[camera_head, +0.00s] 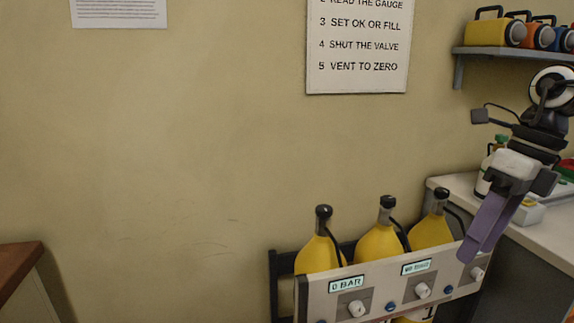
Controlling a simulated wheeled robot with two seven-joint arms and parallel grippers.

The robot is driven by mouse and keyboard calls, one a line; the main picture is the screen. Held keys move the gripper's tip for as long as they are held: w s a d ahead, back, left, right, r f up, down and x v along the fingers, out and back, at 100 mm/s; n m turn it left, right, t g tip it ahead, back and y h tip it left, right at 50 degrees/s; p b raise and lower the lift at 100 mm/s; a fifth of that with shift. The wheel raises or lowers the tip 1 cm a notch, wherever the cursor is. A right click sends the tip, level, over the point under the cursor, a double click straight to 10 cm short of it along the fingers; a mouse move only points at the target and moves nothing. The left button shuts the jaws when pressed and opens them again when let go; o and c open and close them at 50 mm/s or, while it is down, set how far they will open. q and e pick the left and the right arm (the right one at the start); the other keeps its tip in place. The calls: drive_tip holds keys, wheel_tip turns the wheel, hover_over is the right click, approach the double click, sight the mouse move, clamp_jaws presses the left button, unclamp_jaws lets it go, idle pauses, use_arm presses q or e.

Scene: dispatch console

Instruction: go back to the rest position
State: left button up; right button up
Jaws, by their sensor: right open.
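My right gripper (487,228) comes in from the right edge and points down and to the left. Its two purple fingers appear close together from this angle, and I see nothing held between them. The fingertips overlap the right end of the gauge panel (455,272) in the picture; whether they touch it is unclear. My left gripper is out of view.
Three yellow cylinders (377,243) stand in a black rack (283,264) behind the panel, which has white knobs and a display reading 0 BAR. A counter (545,232) stands right, under a shelf (510,50) of lamps. A wooden-topped cabinet (17,265) stands left.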

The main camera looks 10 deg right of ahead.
wheel_tip(320, 180, down, 28)
drive_tip(key=s+a+m+t+y+p, duration=0.1)
drive_tip(key=s+a+m+t+y, duration=0.15)
drive_tip(key=m+t, duration=1.55)
drive_tip(key=s+a+f+m+g+h, duration=0.1)
drive_tip(key=s+a+f+m+g, duration=0.4)
drive_tip(key=a+m, duration=0.5)
drive_tip(key=s+a+f+m+g+h, duration=0.1)
drive_tip(key=s+a+f+m+g, duration=0.4)
drive_tip(key=s+a+f+m, duration=0.3)
wheel_tip(320, 180, down, 2)
drive_tip(key=shift+a+f+m+h+p, duration=0.1)
drive_tip(key=shift+a+m+h+p, duration=0.3)
drive_tip(key=shift+a+m, duration=0.55)
